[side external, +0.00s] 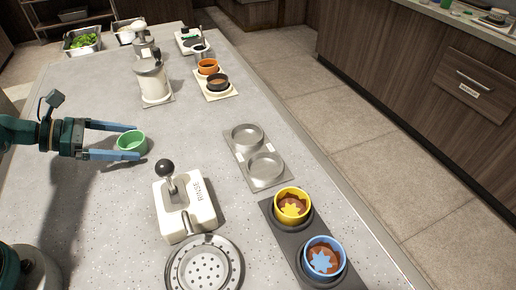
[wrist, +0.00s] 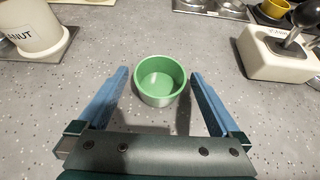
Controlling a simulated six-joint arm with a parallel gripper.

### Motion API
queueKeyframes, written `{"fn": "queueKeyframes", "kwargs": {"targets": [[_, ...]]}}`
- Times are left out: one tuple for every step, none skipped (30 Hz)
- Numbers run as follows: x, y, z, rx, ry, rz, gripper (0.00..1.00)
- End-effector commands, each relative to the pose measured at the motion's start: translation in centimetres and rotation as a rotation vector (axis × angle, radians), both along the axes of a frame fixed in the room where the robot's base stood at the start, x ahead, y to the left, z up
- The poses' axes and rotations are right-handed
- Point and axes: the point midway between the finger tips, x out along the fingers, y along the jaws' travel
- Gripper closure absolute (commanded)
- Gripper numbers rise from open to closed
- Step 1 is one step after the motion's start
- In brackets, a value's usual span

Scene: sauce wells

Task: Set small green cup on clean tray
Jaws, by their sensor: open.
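The small green cup (side external: 131,141) stands upright on the grey counter at the left in the side view. It looks empty in the wrist view (wrist: 160,78). My gripper (side external: 139,141) is open, with its blue fingers on either side of the cup; in the wrist view the fingertips (wrist: 158,75) flank it with gaps on both sides. A metal tray with two empty round wells (side external: 257,153) lies right of the cup; it looks clean. A dark tray (side external: 282,228) holds a yellow cup (side external: 293,205) and a blue cup (side external: 324,257), both with brown sauce inside.
A white rinse lever station (side external: 184,205) and a round perforated drain (side external: 205,268) stand at the front middle. A white dispenser (side external: 153,81) stands behind the cup. Open counter lies between the cup and the metal tray.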

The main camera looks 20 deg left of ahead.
Motion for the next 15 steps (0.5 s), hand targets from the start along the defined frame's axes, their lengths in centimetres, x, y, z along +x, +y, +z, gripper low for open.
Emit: {"fn": "queueKeyframes", "kwargs": {"targets": [[0.06, -0.06, -0.04, 0.001, -0.001, 0.0, 0.0], [0.06, -0.06, -0.05, 0.001, -0.001, 0.0, 0.0], [0.07, -0.05, -0.03, 0.001, -0.001, 0.0, 0.0], [0.07, -0.04, -0.03, 0.001, -0.001, 0.0, 0.0], [0.07, -0.04, -0.03, 0.001, -0.001, 0.0, 0.0], [0.06, -0.03, -0.02, 0.001, -0.001, 0.0, 0.0], [0.05, -0.04, -0.02, 0.001, -0.001, 0.0, 0.0], [0.05, -0.04, -0.02, 0.001, -0.001, 0.0, 0.11], [0.05, -0.04, -0.02, 0.001, -0.001, 0.0, 0.27], [0.05, -0.03, -0.02, 0.001, -0.001, 0.0, 0.38], [0.05, -0.04, -0.01, 0.001, -0.001, 0.0, 0.5], [0.05, -0.04, -0.01, 0.001, -0.001, 0.0, 0.65], [0.05, -0.04, -0.01, 0.001, -0.001, 0.0, 0.77], [0.06, -0.03, 0.0, 0.001, -0.001, 0.0, 0.81], [0.05, -0.03, 0.0, 0.001, -0.001, 0.0, 0.9]]}}
